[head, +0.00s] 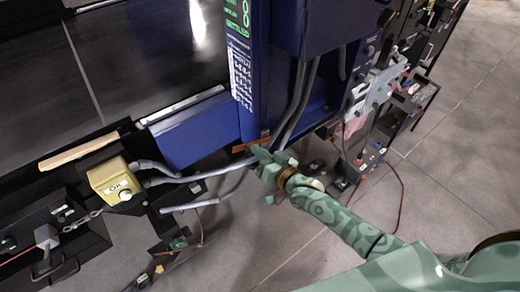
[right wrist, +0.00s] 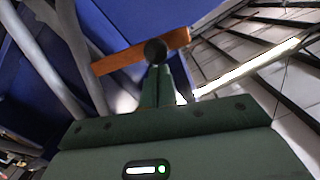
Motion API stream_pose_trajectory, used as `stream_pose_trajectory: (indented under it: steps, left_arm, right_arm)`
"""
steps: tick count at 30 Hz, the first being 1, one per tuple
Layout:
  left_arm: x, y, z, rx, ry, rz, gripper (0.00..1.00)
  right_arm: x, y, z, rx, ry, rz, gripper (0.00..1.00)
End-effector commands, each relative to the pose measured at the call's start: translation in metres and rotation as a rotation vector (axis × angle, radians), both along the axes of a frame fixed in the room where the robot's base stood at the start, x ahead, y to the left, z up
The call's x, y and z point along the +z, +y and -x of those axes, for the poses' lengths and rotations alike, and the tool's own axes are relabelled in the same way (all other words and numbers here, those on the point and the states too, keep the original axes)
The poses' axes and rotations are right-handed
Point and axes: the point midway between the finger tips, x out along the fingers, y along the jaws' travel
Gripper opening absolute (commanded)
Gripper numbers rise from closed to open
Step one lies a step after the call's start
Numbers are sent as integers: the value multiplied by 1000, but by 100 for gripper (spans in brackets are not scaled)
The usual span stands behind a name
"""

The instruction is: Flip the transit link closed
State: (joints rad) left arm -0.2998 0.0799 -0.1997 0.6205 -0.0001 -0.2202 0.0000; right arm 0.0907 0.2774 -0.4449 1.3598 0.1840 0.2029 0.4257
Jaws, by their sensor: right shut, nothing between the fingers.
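The transit link appears to be the flat copper-orange bar (head: 248,145) at the lower edge of the blue cabinet. In the right wrist view the bar (right wrist: 118,60) lies slanted across the cabinet's lower edge, with a dark round knob (right wrist: 155,50) on it. My right gripper (head: 258,153) is shut and empty at the bar. In the right wrist view its fingertips (right wrist: 158,70) are right at the knob and hide its lower side; I cannot tell whether they touch. My left gripper is not in view.
Grey conduits (head: 297,100) run down the blue cabinet (head: 185,130) close to my right gripper. A yellow OK button box (head: 115,182) stands left. Black racks with small parts (head: 408,95) stand right. Grey floor (head: 465,150) is open at the right.

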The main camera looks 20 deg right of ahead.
Motion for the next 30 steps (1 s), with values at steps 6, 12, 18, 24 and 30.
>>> stream_pose_trajectory:
  steps: [6, 12, 18, 24, 30]
  left_arm:
    - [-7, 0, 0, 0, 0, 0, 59]
    - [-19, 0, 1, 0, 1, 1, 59]
    - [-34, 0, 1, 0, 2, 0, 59]
    - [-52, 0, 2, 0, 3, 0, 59]
    - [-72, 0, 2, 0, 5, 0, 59]
  right_arm:
    - [-11, 2, 1, 0, -30, 85, 0]
    - [-29, 4, 2, 0, -86, 243, 0]
    - [-49, 7, 3, 0, -153, 422, 0]
    - [-70, 7, 3, 0, -216, 603, 0]
    - [-90, 3, 2, 0, -281, 781, 0]
